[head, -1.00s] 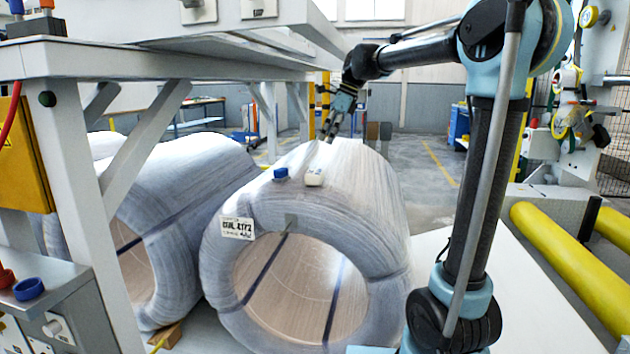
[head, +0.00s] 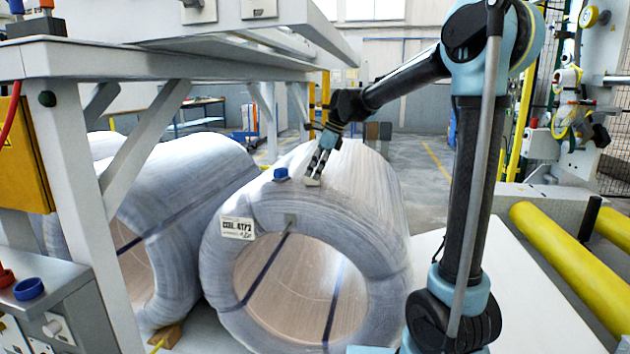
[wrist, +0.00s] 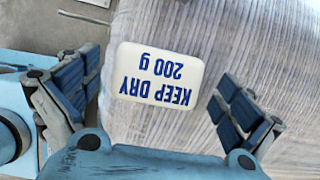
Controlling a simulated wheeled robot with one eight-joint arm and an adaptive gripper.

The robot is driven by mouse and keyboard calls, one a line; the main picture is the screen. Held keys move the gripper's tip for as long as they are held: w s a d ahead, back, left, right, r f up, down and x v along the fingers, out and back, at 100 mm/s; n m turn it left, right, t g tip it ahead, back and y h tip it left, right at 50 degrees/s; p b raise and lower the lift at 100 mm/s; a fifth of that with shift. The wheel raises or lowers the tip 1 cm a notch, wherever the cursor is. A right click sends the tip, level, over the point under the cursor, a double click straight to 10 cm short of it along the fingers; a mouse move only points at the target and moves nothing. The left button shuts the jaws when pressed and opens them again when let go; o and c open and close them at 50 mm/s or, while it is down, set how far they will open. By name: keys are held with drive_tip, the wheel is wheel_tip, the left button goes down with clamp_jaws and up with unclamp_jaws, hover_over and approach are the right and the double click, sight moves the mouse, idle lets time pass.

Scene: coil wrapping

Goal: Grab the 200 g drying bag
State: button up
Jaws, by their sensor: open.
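The 200 g drying bag (wrist: 157,76) is a small white pack with blue letters "KEEP DRY 200 g", upside down in the wrist view. It lies on top of the wrapped coil (head: 365,200). In the head view the bag (head: 313,182) is partly hidden by my gripper (head: 315,172). In the wrist view my gripper (wrist: 157,100) is open, with one blue-padded finger on each side of the bag and gaps between. The fingers do not touch the bag there.
A blue object (head: 281,173) sits on the coil left of the bag. A white label (head: 237,228) is on the coil's front. A second wrapped coil (head: 190,175) stands to the left, beside a grey frame (head: 80,200). Yellow rollers (head: 575,255) are at right.

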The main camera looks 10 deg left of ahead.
drive_tip(key=shift+a+f, duration=0.2)
drive_tip(key=shift+f, duration=0.3)
drive_tip(key=c, duration=1.2)
drive_tip(key=shift+r, duration=0.1)
